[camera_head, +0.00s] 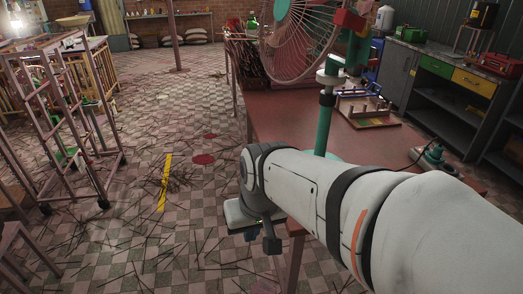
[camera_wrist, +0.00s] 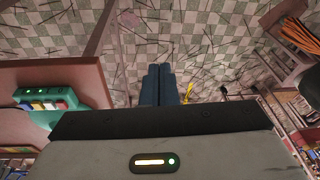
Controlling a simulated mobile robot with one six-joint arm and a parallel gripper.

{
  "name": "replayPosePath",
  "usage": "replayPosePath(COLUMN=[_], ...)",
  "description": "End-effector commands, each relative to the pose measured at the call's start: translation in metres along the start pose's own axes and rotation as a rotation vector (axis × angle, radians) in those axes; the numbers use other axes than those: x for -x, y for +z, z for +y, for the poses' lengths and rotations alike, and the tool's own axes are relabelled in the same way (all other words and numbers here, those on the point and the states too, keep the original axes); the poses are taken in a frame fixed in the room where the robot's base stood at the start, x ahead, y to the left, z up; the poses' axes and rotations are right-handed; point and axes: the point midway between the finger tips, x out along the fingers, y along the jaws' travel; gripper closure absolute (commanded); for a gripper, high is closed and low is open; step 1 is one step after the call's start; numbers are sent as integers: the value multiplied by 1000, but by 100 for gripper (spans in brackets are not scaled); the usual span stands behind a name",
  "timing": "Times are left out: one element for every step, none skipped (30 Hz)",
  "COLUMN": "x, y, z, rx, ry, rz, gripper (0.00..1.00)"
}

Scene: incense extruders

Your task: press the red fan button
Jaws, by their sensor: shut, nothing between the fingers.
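My arm hides the lower end of the pole. In the wrist view a teal box (camera_wrist: 62,94) at the left carries a row of small coloured keys with green lights above. A reddish key seems to be at the row's right end, but it is too small to be sure. My gripper (camera_wrist: 158,72) is shut and empty, its dark fingers over the floor, to the right of the teal box and apart from it. It also shows in the head view (camera_head: 268,243).
The red table (camera_head: 280,112) holds a wooden rack (camera_head: 368,112) and a small teal device (camera_head: 434,155) with a cable. A metal rack (camera_head: 75,130) stands at the left. The checkered floor between is open, littered with thin sticks. Cabinets (camera_head: 435,85) line the right.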

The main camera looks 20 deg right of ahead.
Motion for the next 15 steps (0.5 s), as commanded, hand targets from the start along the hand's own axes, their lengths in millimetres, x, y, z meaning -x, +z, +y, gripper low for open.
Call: replayPosePath(x=[2, 1, 0, -1, -2, -4, -5, -7, -9, -11, -13, -16, -19, -22, -26], y=[-12, -20, -34, -46, -59, -77, -91, -105, -124, -136, -149, -163, -172, -180, -188], z=[4, 4, 6, 8, 12, 20, 28, 37, 53, 67, 83, 106, 125, 143, 166], rx=[-93, -160, -263, -350, -444, -578, -680, -785, -925, -1030, -1137, -1280, -1382, -1480, -1598], ry=[-36, -66, -110, -146, -183, -232, -269, -304, -348, -380, -409, -447, -473, -496, -523], rz=[-7, -9, -8, -6, -2, 6, 17, 27, 46, 61, 79, 104, 124, 144, 169], gripper=[100, 100, 100, 100, 100, 100, 100, 100, 100, 100, 100, 100, 100, 100, 100])
